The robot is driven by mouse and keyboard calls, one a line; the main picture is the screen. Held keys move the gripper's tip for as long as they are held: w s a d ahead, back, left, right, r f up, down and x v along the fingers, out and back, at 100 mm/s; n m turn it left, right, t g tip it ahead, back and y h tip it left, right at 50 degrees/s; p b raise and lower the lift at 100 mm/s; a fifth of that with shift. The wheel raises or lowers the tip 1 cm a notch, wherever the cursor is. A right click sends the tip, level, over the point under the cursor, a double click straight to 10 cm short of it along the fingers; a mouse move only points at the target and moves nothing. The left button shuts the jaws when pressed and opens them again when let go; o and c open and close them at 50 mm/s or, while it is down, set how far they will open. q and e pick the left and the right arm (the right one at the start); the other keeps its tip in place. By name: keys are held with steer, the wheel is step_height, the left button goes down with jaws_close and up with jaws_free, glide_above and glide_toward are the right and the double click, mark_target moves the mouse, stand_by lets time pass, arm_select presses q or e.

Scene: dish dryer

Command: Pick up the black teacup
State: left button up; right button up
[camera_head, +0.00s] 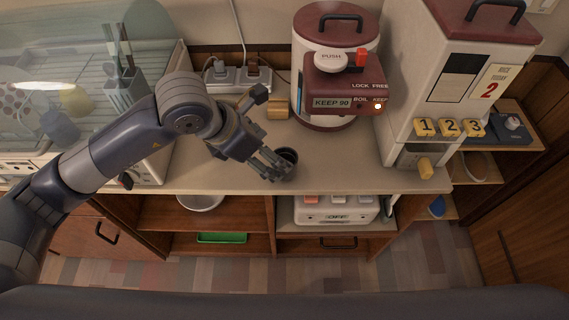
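The black teacup (290,155) sits on the beige countertop near its front edge, in the middle of the head view. My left gripper (271,165) reaches in from the left and points down at the teacup's left side. Its fingers overlap the left part of the cup and hide some of it. I cannot tell whether the fingers touch the cup or have closed on it. My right gripper is not in view.
A white and maroon water boiler (328,102) stands behind the cup. A rice dispenser (447,70) with numbered keys stands to the right. A glass-covered dish dryer (85,75) is on the left. The countertop (345,165) right of the cup is clear.

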arm_select(q)
steer(key=x, duration=0.3)
steer(key=shift+w+d+f, duration=0.1)
steer(key=shift+d+f, duration=0.1)
steer(key=shift+f, duration=0.1)
steer(key=p+x, duration=0.1)
steer(key=x, duration=0.3)
steer(key=shift+w+f+p, duration=0.2)
steer(key=shift+w+p, duration=0.1)
steer(key=shift+p, duration=0.05)
steer(key=shift+w+d+f, duration=0.15)
steer(key=shift+d+f, duration=0.1)
steer(key=shift+f, duration=0.15)
steer(key=c, duration=1.3)
